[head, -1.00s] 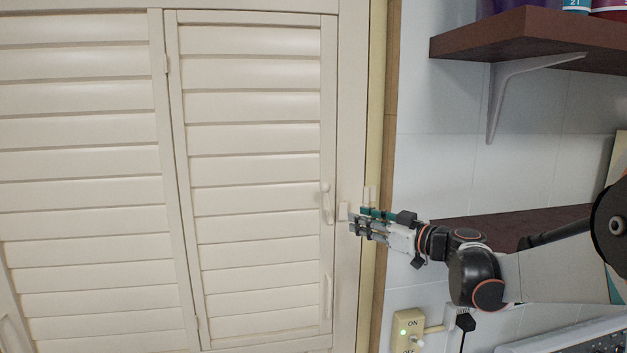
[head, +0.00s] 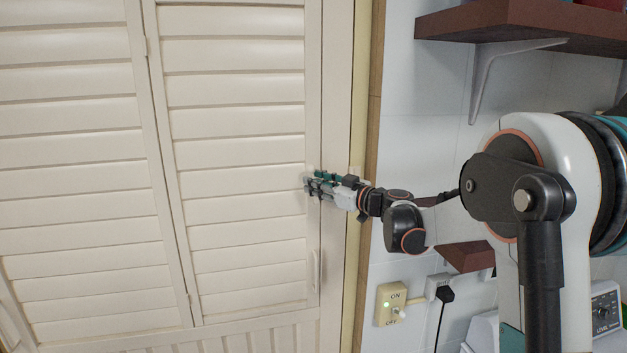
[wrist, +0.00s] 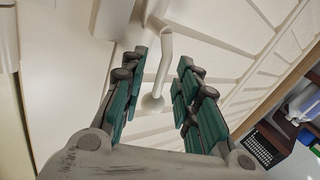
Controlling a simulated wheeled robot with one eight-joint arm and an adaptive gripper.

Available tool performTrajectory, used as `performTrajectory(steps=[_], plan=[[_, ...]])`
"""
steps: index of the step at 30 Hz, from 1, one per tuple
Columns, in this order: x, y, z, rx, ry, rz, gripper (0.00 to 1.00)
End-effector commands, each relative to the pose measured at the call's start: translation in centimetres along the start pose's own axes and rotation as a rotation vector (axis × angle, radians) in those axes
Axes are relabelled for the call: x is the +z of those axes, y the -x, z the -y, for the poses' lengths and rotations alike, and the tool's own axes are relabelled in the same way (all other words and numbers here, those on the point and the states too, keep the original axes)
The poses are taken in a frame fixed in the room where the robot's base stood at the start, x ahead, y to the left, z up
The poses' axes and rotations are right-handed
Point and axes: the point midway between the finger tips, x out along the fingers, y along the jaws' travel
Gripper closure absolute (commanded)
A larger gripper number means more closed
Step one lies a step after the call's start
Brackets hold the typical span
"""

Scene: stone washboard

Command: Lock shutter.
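The cream louvred shutter (head: 235,150) stands closed or nearly closed in its frame at the left in the head view. A small pale latch lever with a round base shows in the wrist view (wrist: 164,62). It sits on the shutter's edge and lies between my two fingers. My gripper (head: 307,185) is at the shutter's right edge, at the latch's height; it also shows in the wrist view (wrist: 160,85). Its green-padded fingers are open, with a gap on each side of the lever. In the head view the gripper mostly hides the latch.
A slim pale handle (head: 315,270) is lower on the shutter's edge. A dark red shelf (head: 520,28) on a white bracket hangs on the tiled wall at the right. A switch box (head: 390,304) and plugged-in socket (head: 438,287) are below my arm.

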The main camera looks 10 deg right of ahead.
Motion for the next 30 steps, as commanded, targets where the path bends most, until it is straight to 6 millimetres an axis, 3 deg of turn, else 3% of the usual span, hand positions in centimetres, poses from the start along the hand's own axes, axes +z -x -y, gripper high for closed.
performTrajectory(steps=[6,14,15,19,30], plan=[[0.0,-1.5,0.0,0.000,0.000,0.000,0.71],[0.0,-1.6,0.0,0.000,0.000,0.000,0.71],[0.0,-1.6,0.0,0.000,0.000,0.000,0.73],[0.0,-1.6,0.0,0.000,0.000,0.000,1.00],[0.0,-1.7,0.1,-0.002,0.013,0.009,1.00]])
